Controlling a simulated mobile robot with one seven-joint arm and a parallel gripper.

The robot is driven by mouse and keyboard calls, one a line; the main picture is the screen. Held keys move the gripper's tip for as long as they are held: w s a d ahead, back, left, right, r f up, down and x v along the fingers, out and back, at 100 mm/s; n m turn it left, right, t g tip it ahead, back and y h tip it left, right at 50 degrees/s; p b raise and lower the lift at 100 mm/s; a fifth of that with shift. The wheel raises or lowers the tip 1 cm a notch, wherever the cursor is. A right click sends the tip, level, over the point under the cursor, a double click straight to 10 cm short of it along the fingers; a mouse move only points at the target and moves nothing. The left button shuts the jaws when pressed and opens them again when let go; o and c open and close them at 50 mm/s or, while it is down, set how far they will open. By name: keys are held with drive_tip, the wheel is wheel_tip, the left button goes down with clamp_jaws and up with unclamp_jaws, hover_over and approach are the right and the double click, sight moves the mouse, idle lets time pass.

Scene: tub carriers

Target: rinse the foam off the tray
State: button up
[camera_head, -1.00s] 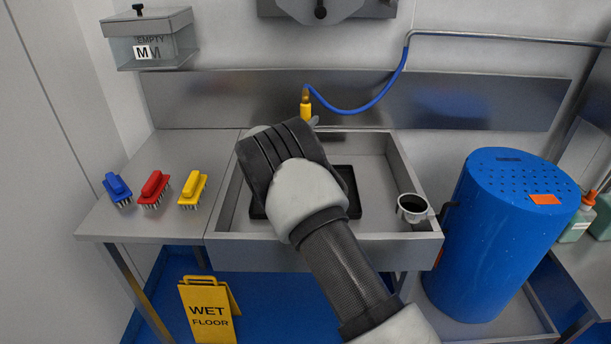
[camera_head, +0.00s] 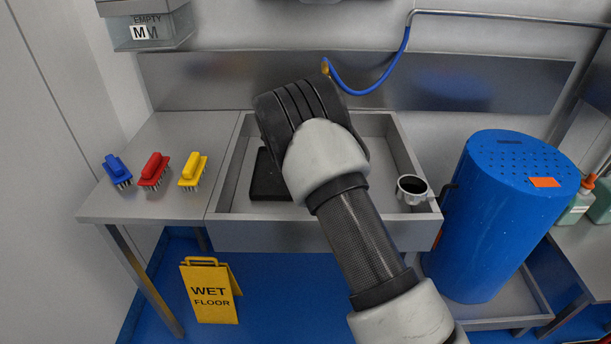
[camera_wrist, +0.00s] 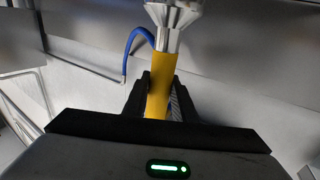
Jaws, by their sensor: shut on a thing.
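The black tray (camera_head: 268,180) lies in the grey sink (camera_head: 228,190). My arm covers its right part, and no foam shows on the part in view. In the wrist view my gripper (camera_wrist: 160,88) is shut on a yellow-handled spray nozzle (camera_wrist: 159,92) with a silver metal end (camera_wrist: 174,28). A blue hose (camera_wrist: 130,48) shows behind it. The blue hose (camera_head: 368,89) hangs there from a wall pipe (camera_head: 480,15).
Blue (camera_head: 117,170), red (camera_head: 153,170) and yellow (camera_head: 193,171) brushes stand on the left counter (camera_head: 150,208). A grey ring with a dark opening (camera_head: 411,188) sits at the sink's right. A blue drum (camera_head: 505,225) stands right of the sink.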

drive_tip(key=d+b, duration=0.9)
drive_tip(key=d, duration=1.4)
drive_tip(key=shift+r, duration=0.2)
drive_tip(key=s+b, duration=0.6)
drive_tip(key=s, duration=1.7)
drive_tip(key=shift+b, duration=0.35)
drive_tip(key=shift+f, duration=0.15)
